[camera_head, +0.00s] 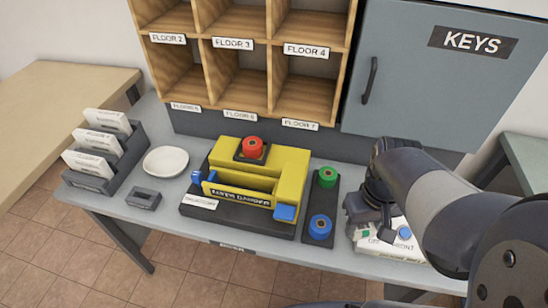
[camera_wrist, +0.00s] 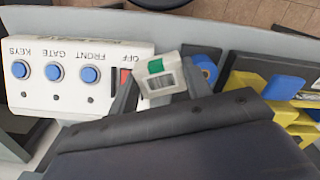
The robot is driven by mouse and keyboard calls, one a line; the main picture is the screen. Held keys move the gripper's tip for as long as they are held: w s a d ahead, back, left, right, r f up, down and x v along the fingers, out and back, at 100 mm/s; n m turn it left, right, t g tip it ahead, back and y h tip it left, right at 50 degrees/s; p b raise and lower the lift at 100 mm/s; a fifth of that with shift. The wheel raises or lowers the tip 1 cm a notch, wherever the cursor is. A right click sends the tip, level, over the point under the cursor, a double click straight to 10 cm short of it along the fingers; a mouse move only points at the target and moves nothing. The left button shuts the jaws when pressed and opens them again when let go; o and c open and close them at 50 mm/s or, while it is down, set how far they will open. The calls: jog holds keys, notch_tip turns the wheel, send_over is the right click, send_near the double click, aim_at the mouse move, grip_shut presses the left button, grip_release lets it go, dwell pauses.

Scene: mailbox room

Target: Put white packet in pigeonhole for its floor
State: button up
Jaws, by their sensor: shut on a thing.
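My gripper (camera_wrist: 160,82) is shut on a small white packet (camera_wrist: 162,75) with a green patch and a grey printed label; the print is too small to read. In the head view my gripper (camera_head: 364,214) is low over the right part of the desk, beside the white switch panel, with most of the packet hidden. The wooden pigeonholes (camera_head: 268,62) stand at the back of the desk. Labels read FLOOR 2, FLOOR 3 and FLOOR 4 on the upper row in view; the lower row's labels are smaller, with FLOOR 7 at the right. The compartments in view look empty.
A white switch panel (camera_wrist: 60,88) with blue buttons lies beside my gripper. A yellow machine (camera_head: 290,165) and a strip with green and blue buttons (camera_head: 318,228) are to the left. A KEYS cabinet (camera_head: 420,95), white dish (camera_head: 165,160) and envelope rack (camera_head: 92,182) surround the desk's work area.

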jog(key=w+d+p, duration=0.1)
jog(key=w+d, duration=0.2)
jog(key=w, duration=0.7)
jog(key=w+d+p, duration=0.1)
jog(key=w+d, duration=0.2)
jog(key=w, duration=0.6)
jog(key=f, duration=0.6)
jog(key=shift+s+a+f, duration=0.1)
jog(key=shift+a+f, duration=0.05)
jog(key=shift+a, duration=0.15)
notch_tip(320, 180, down, 4)
jog(key=shift+f, duration=0.15)
jog(key=shift+w+f, duration=0.2)
jog(key=shift+f, duration=0.25)
jog(key=shift+f, duration=0.15)
jog(key=o, duration=0.7)
